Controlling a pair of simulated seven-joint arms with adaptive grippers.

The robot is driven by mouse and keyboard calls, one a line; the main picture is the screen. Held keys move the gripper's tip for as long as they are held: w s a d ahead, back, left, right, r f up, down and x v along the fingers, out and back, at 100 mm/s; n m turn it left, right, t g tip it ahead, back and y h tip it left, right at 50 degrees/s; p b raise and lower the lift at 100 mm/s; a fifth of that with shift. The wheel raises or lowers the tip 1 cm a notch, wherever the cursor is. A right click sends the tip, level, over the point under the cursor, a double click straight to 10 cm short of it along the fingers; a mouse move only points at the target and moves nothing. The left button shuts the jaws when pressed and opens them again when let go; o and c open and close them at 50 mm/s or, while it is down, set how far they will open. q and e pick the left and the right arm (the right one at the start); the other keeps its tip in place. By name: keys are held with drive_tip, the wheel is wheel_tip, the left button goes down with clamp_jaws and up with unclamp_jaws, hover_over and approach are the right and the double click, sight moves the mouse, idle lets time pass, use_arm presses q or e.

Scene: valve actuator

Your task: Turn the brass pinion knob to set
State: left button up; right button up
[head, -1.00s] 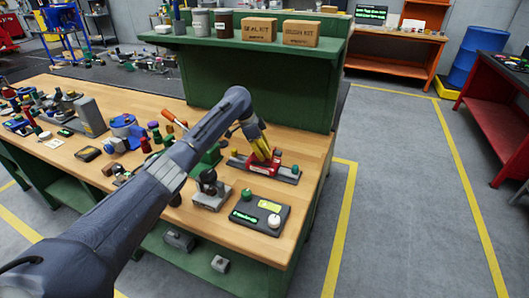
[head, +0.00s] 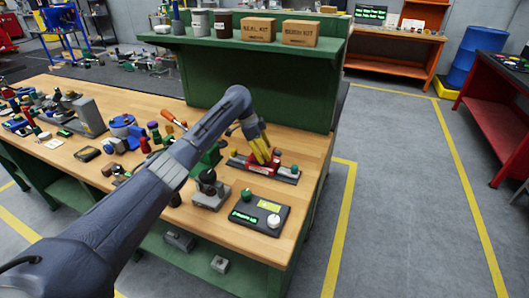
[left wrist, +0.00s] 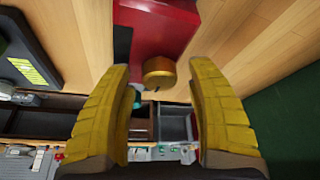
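The brass pinion knob (left wrist: 159,73) shows in the left wrist view as a short round cylinder at the side of a red actuator body (left wrist: 160,28). In the head view the red body (head: 264,168) sits on a dark rail on the bench, and the knob is hidden behind my fingers. My left gripper (left wrist: 157,80) is open. Its yellow fingers stand on either side of the knob, with a visible gap on each side. In the head view my left gripper (head: 260,153) points down at the red body. My right gripper is not in view.
A dark control box (head: 259,214) with a white dial, green button and lit green text stands in front. A grey fixture with a black ball (head: 210,190) is left of it. A green shelf unit (head: 260,85) rises behind. Many small parts crowd the bench's left.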

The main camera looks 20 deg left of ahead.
use_arm(q)
drive_tip(key=v, duration=1.2)
idle(0.6)
